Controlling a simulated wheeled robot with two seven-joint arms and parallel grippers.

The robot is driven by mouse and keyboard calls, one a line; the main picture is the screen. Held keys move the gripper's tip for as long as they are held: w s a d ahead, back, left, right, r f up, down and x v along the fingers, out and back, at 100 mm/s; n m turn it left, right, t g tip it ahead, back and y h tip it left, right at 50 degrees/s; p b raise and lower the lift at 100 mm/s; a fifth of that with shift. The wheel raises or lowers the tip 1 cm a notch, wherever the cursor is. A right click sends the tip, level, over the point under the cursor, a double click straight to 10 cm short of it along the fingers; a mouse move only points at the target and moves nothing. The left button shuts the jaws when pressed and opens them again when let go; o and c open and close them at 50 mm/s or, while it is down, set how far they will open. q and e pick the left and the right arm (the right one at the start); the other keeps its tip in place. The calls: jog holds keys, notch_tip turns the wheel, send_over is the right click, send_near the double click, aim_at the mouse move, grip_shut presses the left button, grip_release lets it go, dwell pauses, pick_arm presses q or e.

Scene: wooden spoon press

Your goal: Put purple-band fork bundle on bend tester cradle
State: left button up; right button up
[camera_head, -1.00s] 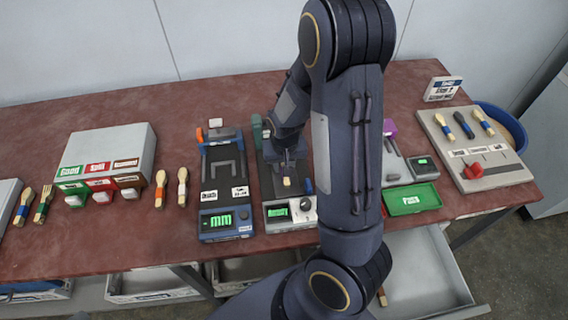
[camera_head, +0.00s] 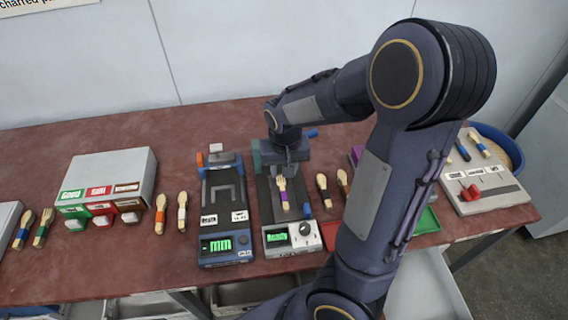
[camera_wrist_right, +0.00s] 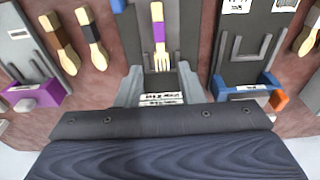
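The purple-band fork bundle (camera_head: 284,193) lies lengthwise on the dark bed of the tester with a lit green display (camera_head: 277,238), which I take as the bend tester. In the right wrist view the purple band (camera_wrist_right: 158,33) and pale tines show, with the tines toward my gripper. Whether the bundle sits fully in a cradle I cannot tell. My right gripper (camera_head: 288,172) is at the far end of the bundle. In the right wrist view its fingers (camera_wrist_right: 161,82) are apart with nothing gripped between them. My left gripper is not in view.
A blue-framed device (camera_head: 225,205) stands close on the left. A grey box with labelled bins (camera_head: 110,170) and a green tray (camera_head: 425,222) are farther out. My arm hides part of the right side.

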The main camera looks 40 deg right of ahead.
jog(key=s+a+r+n+t+y, duration=0.4)
jog(key=s+a+r, duration=0.6)
jog(key=s, duration=0.4)
jog(key=shift+s+a, duration=0.2)
jog(key=shift+a, duration=0.6)
jog(key=shift+r, duration=0.1)
